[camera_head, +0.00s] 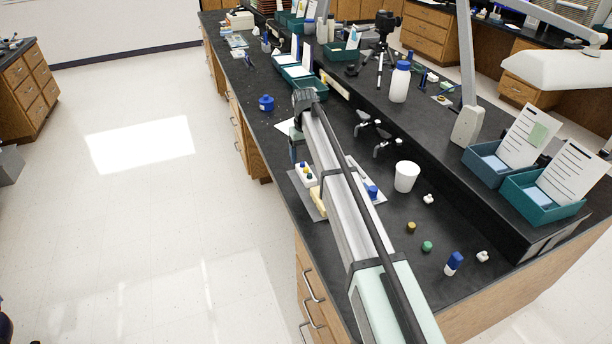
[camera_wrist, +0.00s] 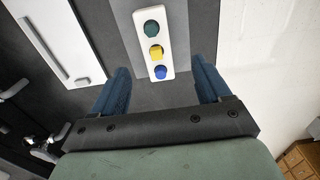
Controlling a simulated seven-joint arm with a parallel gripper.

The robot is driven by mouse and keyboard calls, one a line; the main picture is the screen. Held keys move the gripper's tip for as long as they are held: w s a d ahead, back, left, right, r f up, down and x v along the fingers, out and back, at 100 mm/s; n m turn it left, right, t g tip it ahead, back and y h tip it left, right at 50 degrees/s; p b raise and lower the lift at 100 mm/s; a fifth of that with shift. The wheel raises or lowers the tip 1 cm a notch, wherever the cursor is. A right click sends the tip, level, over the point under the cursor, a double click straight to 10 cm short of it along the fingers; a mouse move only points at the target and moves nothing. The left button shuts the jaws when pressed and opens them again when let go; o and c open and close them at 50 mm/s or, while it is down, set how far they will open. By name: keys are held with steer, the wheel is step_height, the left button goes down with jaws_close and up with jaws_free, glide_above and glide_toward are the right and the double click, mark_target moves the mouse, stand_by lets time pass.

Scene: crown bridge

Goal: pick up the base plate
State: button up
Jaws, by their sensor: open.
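A white block (camera_wrist: 167,25) with a green, a yellow and a blue knob in a row lies between my gripper's fingertips in the wrist view. It also shows in the head view (camera_head: 301,172). A grey flat surface (camera_wrist: 203,28) lies beneath it. I cannot tell for sure which of these is the base plate. My gripper (camera_wrist: 160,72) is open, with two blue fingers apart, one on each side of the block's near end. I see no contact with the block. In the head view my arm hides part of this area.
A white flat plate (camera_wrist: 58,35) lies to the left in the wrist view. A blue jar (camera_head: 266,104) stands near the bench's left edge. Faucets (camera_head: 386,147) stick out nearby.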

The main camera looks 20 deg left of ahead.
mark_target(306, 169)
steer(key=shift+d+f, duration=0.15)
steer(key=shift+f, duration=1.6)
steer(key=shift+d+f, duration=0.1)
steer(key=shift+f, duration=1.6)
steer(key=shift+c, duration=0.4)
steer(key=c, duration=1.2)
steer(key=shift+c, duration=0.2)
step_height(306, 169, up, 9)
steer(key=shift+w+r, duration=0.1)
steer(key=w+d+f, duration=0.1)
steer(key=w+d, duration=0.7)
steer(key=d, duration=0.4)
steer(key=shift+w+d+f, duration=0.25)
steer(key=shift+w+d, duration=0.1)
steer(key=shift+w, duration=0.05)
